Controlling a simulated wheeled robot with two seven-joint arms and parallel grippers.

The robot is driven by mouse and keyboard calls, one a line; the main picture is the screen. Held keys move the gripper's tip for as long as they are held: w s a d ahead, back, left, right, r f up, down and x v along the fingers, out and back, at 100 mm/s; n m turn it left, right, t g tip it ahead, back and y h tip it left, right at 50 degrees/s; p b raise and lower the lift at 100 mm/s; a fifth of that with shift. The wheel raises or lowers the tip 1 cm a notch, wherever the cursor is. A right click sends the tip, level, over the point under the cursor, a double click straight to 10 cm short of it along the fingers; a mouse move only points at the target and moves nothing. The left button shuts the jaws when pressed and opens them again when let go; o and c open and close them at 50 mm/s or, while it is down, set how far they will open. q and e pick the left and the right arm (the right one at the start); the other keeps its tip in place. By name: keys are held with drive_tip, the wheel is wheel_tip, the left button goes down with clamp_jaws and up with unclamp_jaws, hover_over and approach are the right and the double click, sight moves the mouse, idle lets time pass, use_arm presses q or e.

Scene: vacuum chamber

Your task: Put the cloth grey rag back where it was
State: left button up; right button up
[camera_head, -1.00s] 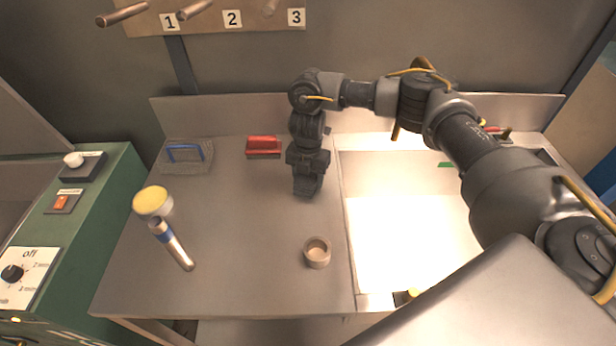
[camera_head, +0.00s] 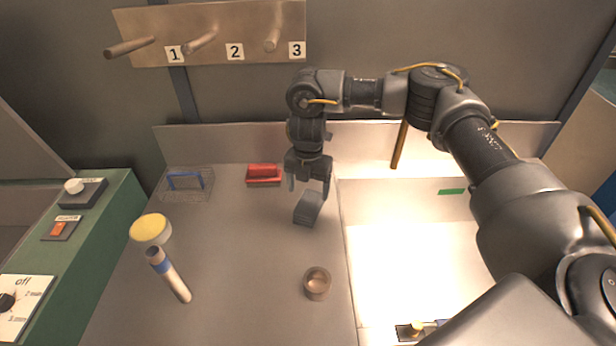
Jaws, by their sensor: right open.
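The grey rag (camera_head: 308,208) is a small dark grey block-like piece on the metal table, just left of the bright recessed area. My right gripper (camera_head: 308,187) hangs pointing down directly above and behind the rag. Its two fingers are spread, with one on each side and a gap between them. The rag's upper edge lies close to the fingertips; whether they touch it is hard to tell. My left gripper is out of view.
Numbered pegs (camera_head: 201,43) are on the wall. Bare table lies between the tube and cup.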

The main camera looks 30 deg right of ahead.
sight(308, 204)
wheel_tip(308, 204, up, 5)
drive_tip(key=shift+f, duration=0.1)
idle(0.6)
